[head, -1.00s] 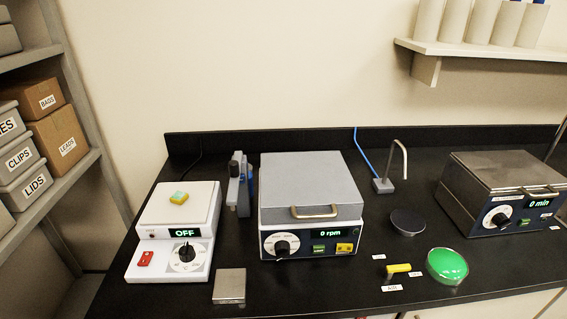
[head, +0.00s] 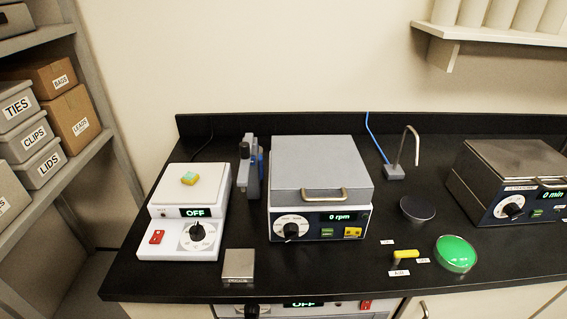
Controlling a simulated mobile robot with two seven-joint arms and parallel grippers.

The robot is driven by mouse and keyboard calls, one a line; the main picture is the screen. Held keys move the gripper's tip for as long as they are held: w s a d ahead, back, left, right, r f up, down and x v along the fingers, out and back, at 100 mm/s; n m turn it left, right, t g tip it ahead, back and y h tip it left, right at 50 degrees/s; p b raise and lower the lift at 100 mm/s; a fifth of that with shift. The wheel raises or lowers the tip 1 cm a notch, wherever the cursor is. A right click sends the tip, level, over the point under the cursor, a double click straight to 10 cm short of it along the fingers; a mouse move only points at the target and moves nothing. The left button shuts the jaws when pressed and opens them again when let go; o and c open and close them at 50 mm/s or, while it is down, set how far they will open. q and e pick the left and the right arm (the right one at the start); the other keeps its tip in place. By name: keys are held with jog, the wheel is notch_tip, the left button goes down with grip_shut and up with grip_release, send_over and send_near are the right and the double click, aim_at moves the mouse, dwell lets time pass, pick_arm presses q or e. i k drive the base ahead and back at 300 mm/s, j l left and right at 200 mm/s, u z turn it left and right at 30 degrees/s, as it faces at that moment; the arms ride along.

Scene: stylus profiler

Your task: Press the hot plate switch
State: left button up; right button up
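The hot plate (head: 183,222) is a white unit at the left end of the black bench. Its display (head: 195,212) reads OFF. The red switch (head: 156,237) is on its front left, beside a black dial (head: 197,232). A small yellow and teal block (head: 189,178) sits on its top plate. Neither of my grippers shows in the head view.
A spinner unit reading 0 rpm (head: 319,182) stands right of the hot plate. A metal block (head: 238,264) lies near the front edge. A green dish (head: 456,253) and a yellow-handled item (head: 405,255) are further right. Shelves with labelled boxes (head: 31,137) stand at left.

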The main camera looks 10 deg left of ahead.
aim_at(157, 236)
jog(key=k+l+u, duration=0.1)
jog(key=u, duration=0.4)
jog(key=k+l+u, duration=0.15)
jog(key=u, duration=0.3)
jog(key=k+l+u, duration=0.2)
jog(key=u, duration=0.3)
